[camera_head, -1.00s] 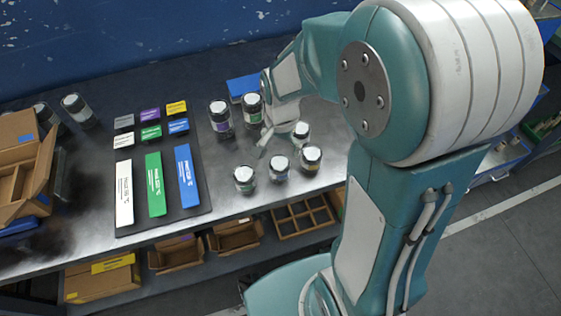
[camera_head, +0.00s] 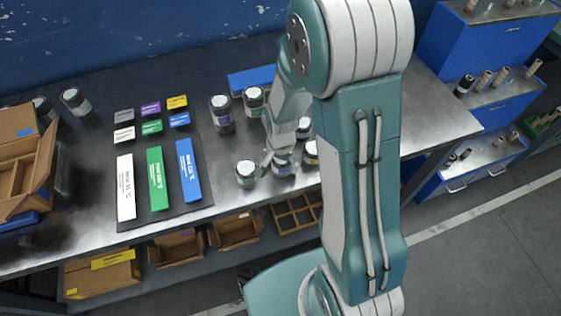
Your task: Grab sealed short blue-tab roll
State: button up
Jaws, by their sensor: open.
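Several short round pieces with pale tops and dark sides stand on the metal bench. A purple-marked one (camera_head: 222,117) and a green-marked one (camera_head: 254,108) stand at the back. A front-left piece (camera_head: 246,175) has a greenish mark. A front-middle piece (camera_head: 284,169) stands beside it, with a mark whose colour I cannot tell for sure. My gripper (camera_head: 270,158) is open, pointing down just left of and over the front-middle piece, partly covering it. I cannot tell whether they touch. Two more pieces stand to the right, partly hidden by my arm.
A dark mat with white, green and blue strips (camera_head: 190,170) and small coloured blocks lies to the left. A blue flat box (camera_head: 250,80) lies at the back. An open cardboard box (camera_head: 30,165) stands at the far left. Cardboard bins (camera_head: 235,231) sit below the bench's front edge.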

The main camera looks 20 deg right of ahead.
jog(key=shift+s+d, duration=0.1)
jog(key=c, duration=1)
